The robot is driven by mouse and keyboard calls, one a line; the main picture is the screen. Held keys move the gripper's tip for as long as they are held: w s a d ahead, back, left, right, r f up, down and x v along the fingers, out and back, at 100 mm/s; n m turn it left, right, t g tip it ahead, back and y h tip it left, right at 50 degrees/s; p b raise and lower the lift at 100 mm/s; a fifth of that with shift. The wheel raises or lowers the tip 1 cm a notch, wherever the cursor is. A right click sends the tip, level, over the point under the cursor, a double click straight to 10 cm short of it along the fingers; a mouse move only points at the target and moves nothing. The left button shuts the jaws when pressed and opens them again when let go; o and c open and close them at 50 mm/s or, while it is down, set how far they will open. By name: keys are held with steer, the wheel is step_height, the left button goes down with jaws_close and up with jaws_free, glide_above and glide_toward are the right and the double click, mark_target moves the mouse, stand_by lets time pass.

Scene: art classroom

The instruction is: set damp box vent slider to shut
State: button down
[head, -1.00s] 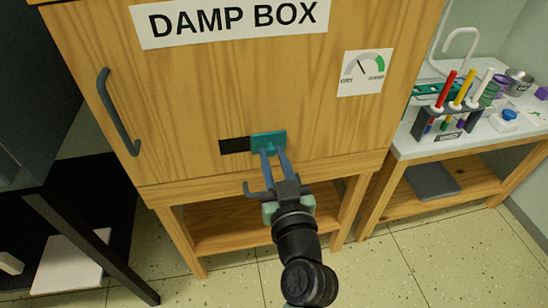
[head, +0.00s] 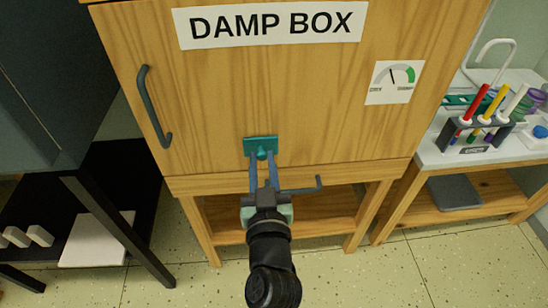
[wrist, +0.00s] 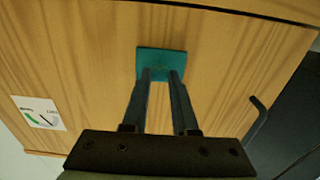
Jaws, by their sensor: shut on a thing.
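The damp box is a wooden cabinet (head: 320,110) with a black-on-white name sign (head: 270,25). Its vent slider (head: 260,143) is a teal plate low on the front, also in the wrist view (wrist: 161,60). No dark vent opening shows beside the slider in either view. My gripper (head: 263,160) reaches up to the slider from below. In the wrist view its two fingers (wrist: 160,76) meet the slider's lower part, shut on its small tab. The grip itself is partly hidden by the fingers.
A dial gauge (head: 394,82) sits right of the slider, its needle near upright. A dark door handle (head: 152,108) is at left. A black-framed shelf stands left, and a side table (head: 440,155) with a marker rack stands right. Floor shows in front.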

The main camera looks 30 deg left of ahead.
steer(key=c, duration=0.7)
jaws_free()
steer(key=shift+s+a, duration=0.15)
steer(key=shift+a, duration=0.2)
steer(key=shift+d, duration=0.1)
steer(key=shift+s+d, duration=0.15)
steer(key=b+v, duration=0.2)
steer(key=v, duration=1)
steer(key=shift+s+d, duration=0.1)
steer(key=shift+s, duration=0.1)
steer(key=shift+r, duration=0.1)
